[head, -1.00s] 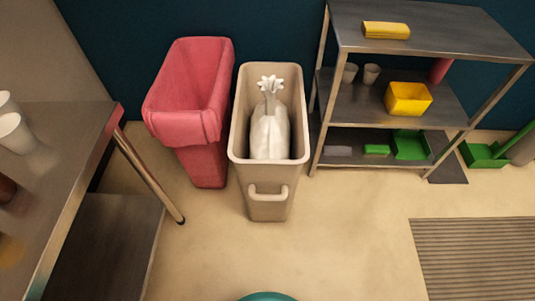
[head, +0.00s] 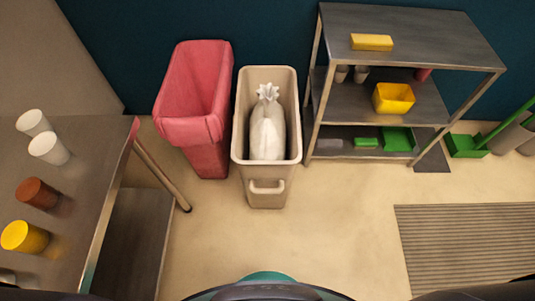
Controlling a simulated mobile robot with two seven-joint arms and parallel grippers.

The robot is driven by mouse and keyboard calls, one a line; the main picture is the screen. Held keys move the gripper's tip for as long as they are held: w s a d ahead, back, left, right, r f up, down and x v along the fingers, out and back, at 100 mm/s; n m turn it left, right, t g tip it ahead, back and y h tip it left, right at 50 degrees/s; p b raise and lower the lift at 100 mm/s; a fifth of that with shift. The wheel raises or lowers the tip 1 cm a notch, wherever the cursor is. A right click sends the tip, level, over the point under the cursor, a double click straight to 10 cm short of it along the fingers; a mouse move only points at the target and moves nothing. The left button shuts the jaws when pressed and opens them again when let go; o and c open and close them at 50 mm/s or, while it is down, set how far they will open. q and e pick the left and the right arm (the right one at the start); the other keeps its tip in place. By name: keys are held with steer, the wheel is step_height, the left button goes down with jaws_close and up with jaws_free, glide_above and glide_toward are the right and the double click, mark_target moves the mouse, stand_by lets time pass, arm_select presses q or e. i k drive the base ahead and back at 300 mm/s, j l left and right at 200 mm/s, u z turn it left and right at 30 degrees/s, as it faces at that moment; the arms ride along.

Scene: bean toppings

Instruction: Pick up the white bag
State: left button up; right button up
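The white bag (head: 267,132) stands upright inside the beige bin (head: 265,198), its gathered top pointing up. The bin's walls hide the lower part of the bag. The bin stands on the floor ahead, with a handle on its front. Neither of my grippers shows in the head view.
A red bin (head: 193,107) stands close on the left of the beige bin. A metal shelf (head: 415,38) stands on the right. A metal table (head: 88,195) with several cups is at left. The floor (head: 235,240) in front is clear.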

mark_target(268, 135)
steer(key=i+j+z, duration=0.2)
steer(key=z, duration=0.25)
steer(key=i+j+z, duration=0.2)
steer(key=z, duration=0.25)
